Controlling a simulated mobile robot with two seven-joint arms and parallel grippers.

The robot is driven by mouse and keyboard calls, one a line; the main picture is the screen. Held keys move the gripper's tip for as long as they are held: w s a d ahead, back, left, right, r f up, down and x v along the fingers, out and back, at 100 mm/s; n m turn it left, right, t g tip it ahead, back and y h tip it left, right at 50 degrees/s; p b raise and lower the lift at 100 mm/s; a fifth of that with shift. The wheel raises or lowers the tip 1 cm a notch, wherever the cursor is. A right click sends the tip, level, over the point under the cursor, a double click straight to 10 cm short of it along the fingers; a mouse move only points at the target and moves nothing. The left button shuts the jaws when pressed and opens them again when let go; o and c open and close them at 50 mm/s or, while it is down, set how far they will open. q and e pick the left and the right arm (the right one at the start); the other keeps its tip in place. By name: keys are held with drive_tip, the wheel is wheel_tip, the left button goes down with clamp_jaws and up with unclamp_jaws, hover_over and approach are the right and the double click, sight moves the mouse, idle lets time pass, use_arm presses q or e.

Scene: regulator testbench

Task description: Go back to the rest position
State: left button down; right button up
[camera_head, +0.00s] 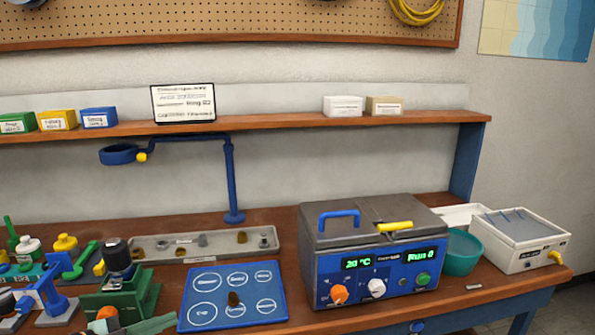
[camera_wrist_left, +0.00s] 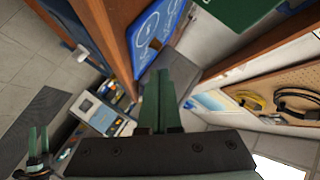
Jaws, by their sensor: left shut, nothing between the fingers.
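My left gripper (camera_head: 150,327) shows at the bottom edge of the head view as green fingers, just in front of the blue mat and a green fixture. In the left wrist view its dark green fingers (camera_wrist_left: 160,98) lie together, shut with nothing between them. My right gripper (camera_wrist_left: 38,141) shows small at the lower left of the left wrist view, with two green fingers apart and nothing visible between them. It is outside the head view.
The blue mat (camera_head: 215,312) with printed circles lies close to the left gripper. A green fixture (camera_head: 115,300) stands left of it. A grey water bath (camera_head: 370,230) stands right, beside a teal bowl (camera_head: 461,254) and a white box (camera_head: 520,238). A blue stand (camera_head: 231,185) rises behind.

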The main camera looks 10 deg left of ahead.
use_arm(q)
drive_tip(key=s+d+f+n+p, duration=0.1)
drive_tip(key=s+d+f+n, duration=0.25)
drive_tip(key=d+f, duration=0.45)
drive_tip(key=s+d+f+n+g+y+p, duration=0.1)
drive_tip(key=s+d+f+n+y+p, duration=0.1)
drive_tip(key=s+f+n, duration=0.4)
drive_tip(key=s+d+f+n+g+y+p, duration=0.1)
drive_tip(key=s+d+f+n+g+y, duration=0.1)
drive_tip(key=s+f, duration=0.6)
drive_tip(key=s+d+n+y, duration=0.1)
drive_tip(key=s+d+n, duration=0.1)
drive_tip(key=s+n, duration=0.1)
drive_tip(key=shift+f+n+y+p, duration=0.2)
drive_tip(key=shift+n+y+p, duration=0.1)
drive_tip(key=shift+n+p, duration=0.05)
idle(0.3)
